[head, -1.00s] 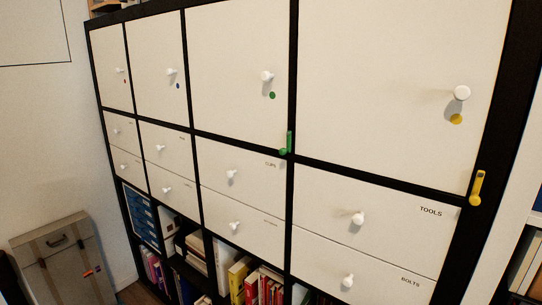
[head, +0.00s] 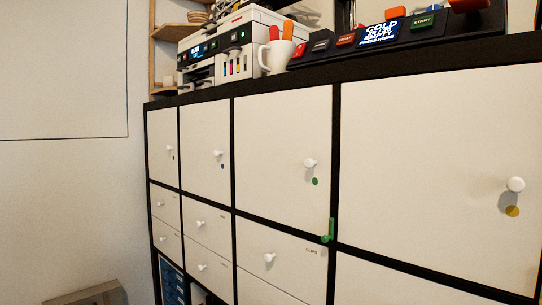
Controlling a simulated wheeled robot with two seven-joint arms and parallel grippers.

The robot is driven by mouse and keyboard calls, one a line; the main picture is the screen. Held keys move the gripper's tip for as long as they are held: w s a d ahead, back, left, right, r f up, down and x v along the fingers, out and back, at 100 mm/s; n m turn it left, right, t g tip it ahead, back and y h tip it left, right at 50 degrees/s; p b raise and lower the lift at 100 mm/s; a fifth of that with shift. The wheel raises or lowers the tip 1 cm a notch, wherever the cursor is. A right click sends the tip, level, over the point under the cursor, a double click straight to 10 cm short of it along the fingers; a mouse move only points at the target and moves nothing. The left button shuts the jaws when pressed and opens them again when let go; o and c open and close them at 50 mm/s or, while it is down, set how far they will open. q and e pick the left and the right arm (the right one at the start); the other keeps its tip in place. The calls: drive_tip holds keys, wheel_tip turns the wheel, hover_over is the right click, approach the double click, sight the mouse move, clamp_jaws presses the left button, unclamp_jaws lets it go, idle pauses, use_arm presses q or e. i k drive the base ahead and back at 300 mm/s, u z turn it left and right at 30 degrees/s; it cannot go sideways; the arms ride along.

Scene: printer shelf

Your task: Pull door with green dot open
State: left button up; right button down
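The door with the green dot (head: 275,150) is a white panel in the upper row of the black shelf, third from the left. It looks shut, flush with its neighbours. Its round white knob (head: 310,163) sits near its right edge, with the green dot (head: 315,181) just below. A small green latch-like piece (head: 328,232) is at the door's lower right corner, on the black frame. Neither of my grippers shows in the head view.
Doors with a red dot (head: 162,140), a blue dot (head: 206,150) and a yellow dot (head: 440,180) flank it. White drawers (head: 270,258) lie below. A printer (head: 240,50), a white mug (head: 277,57) and a button console (head: 385,38) stand on top.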

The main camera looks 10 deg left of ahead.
sight(283, 140)
drive_tip(key=u, duration=0.25)
drive_tip(key=k, duration=0.3)
drive_tip(key=u, duration=3.45)
drive_tip(key=i, duration=0.1)
drive_tip(key=z, duration=2.2)
drive_tip(key=i, duration=0.8)
drive_tip(key=z, duration=1)
drive_tip(key=i, duration=0.25)
drive_tip(key=z, duration=0.05)
